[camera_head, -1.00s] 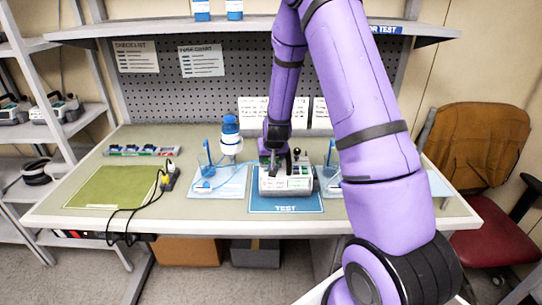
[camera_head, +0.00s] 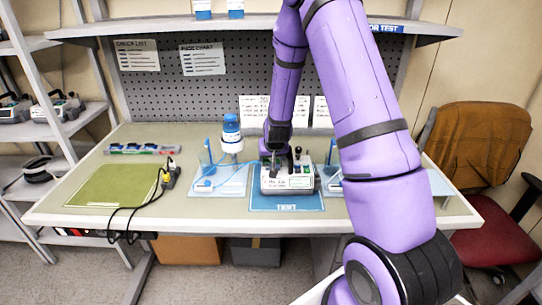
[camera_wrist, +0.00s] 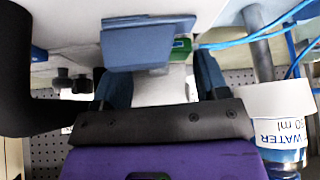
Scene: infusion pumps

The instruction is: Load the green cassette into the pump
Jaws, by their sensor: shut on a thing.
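The pump (camera_head: 288,180), a white and grey box with a small green display, sits on the blue test mat (camera_head: 286,203) in the middle of the bench. My gripper (camera_head: 273,163) points down at the pump's left rear part. Blue tubing (camera_wrist: 230,43) leads away to the right. I cannot tell whether the cassette touches its slot.
A black lead with a yellow plug (camera_head: 169,177) lies by a green mat (camera_head: 112,186). The bench front is mostly clear.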

